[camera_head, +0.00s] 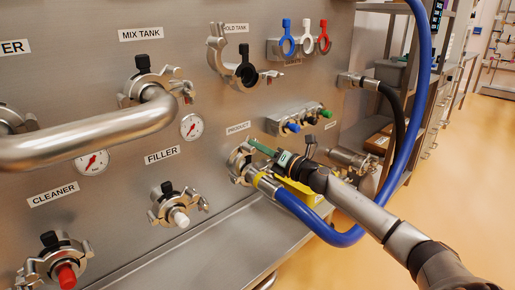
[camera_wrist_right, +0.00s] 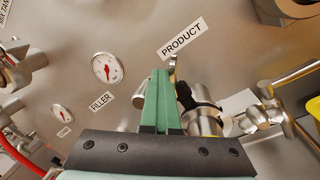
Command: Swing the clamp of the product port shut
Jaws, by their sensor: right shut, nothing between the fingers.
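The product port (camera_head: 237,164) is on the steel panel under its PRODUCT label (camera_head: 238,127), which also shows in the right wrist view (camera_wrist_right: 181,38). A blue hose (camera_head: 310,222) with a yellow band meets the port. The port's metal clamp (camera_wrist_right: 205,122) is close to the fingers, with a black part beside it. Fingers and hose hide much of the clamp, so I cannot tell how far it is swung. My right gripper (camera_head: 262,148) is shut and empty, its green fingers (camera_wrist_right: 158,100) in front of the port's upper side. My left gripper is not in view.
A thick steel pipe (camera_head: 80,140) crosses the left to the mix tank port. The filler port (camera_head: 178,207) and cleaner port (camera_head: 55,265) are lower left. A bench ledge (camera_head: 200,262) runs below. The blue hose loops up on the right, near my right arm.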

